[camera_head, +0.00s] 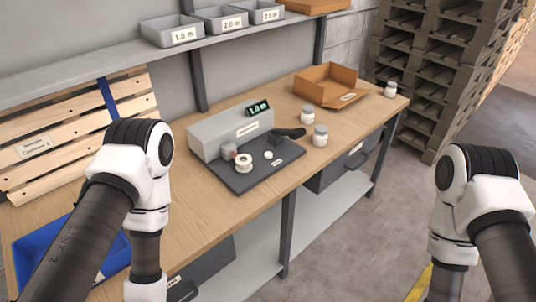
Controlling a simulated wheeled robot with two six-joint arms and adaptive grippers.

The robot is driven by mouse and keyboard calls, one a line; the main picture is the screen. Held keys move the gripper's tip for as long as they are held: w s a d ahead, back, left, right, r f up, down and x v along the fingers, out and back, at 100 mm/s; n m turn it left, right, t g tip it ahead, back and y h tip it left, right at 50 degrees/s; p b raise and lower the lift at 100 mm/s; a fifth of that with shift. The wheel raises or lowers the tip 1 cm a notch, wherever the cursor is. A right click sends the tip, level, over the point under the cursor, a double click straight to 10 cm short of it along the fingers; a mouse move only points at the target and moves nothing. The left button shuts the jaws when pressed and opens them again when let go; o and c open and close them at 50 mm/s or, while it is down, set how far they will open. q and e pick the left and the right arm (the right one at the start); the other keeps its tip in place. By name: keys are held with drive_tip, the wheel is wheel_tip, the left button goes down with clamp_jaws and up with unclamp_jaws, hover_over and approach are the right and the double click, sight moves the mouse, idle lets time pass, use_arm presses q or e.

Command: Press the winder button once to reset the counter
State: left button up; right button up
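The winder is a grey box (231,133) with a dark base plate (255,176) on the wooden workbench. A small lit display (258,108) on its top right reads about 1.0 m. A white spool (243,164) sits at the front left of the plate, with a small reddish part (229,151) behind it. A small round white piece (268,155) lies to its right; I cannot tell which part is the button. A black crank-like handle (290,134) is at the right. Both my arms show, but both grippers are below the frame.
White-lidded jars (320,136) stand right of the winder, near an open cardboard box (326,87). A blue tray (60,262) and wooden slats (80,135) are at the left. Labelled grey bins (172,32) sit on the shelf above. The bench front before the winder is clear.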

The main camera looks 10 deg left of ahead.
use_arm(q)
clamp_jaws()
idle(1.1)
